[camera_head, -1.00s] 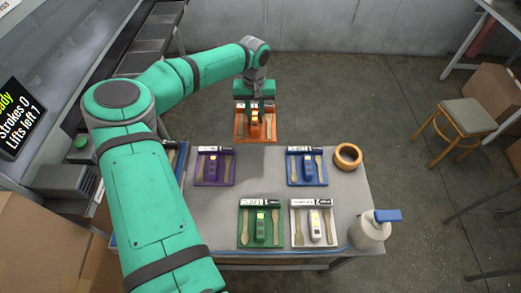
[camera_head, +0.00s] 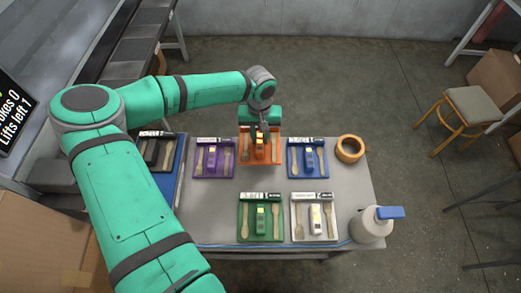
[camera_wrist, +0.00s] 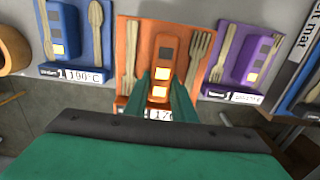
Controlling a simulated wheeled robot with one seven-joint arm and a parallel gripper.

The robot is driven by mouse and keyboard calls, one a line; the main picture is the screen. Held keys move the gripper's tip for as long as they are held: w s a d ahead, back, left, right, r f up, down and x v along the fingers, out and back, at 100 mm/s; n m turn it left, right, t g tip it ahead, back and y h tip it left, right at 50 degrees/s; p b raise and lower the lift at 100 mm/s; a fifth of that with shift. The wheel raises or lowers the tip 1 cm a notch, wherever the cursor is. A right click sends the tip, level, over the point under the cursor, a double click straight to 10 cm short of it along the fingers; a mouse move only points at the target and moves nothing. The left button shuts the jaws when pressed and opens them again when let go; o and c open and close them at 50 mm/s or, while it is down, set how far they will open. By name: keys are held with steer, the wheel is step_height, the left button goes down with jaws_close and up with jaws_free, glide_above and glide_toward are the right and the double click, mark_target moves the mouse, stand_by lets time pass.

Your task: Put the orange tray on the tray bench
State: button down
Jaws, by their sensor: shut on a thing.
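The orange tray (camera_head: 245,155) is in the back row of the grey bench (camera_head: 275,180), between the purple and blue trays. It carries wooden cutlery and an orange block-like handle (camera_head: 260,148). My gripper (camera_head: 260,130) is above it with its fingers shut on the orange handle. The orange tray also shows in the wrist view (camera_wrist: 147,50), with my green fingers (camera_wrist: 168,90) at its handle. The tray looks level and on or very near the bench top; I cannot tell if it touches.
The purple tray (camera_head: 200,168) is on its left and the blue tray (camera_head: 294,168) on its right. Green (camera_head: 243,233) and white (camera_head: 297,233) trays stand in front. A dark tray (camera_head: 143,160) sits on a blue mat at left. A tape roll (camera_head: 349,149) and a bottle (camera_head: 368,228) are at right.

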steer(key=shift+s+d+f, duration=0.15)
steer(key=shift+s+f, duration=0.8)
steer(key=shift+f, duration=0.15)
steer(key=shift+s+f, duration=0.1)
steer(key=shift+f, duration=1.6)
steer(key=c, duration=1.5)
jaws_free()
steer(key=shift+f, duration=0.1)
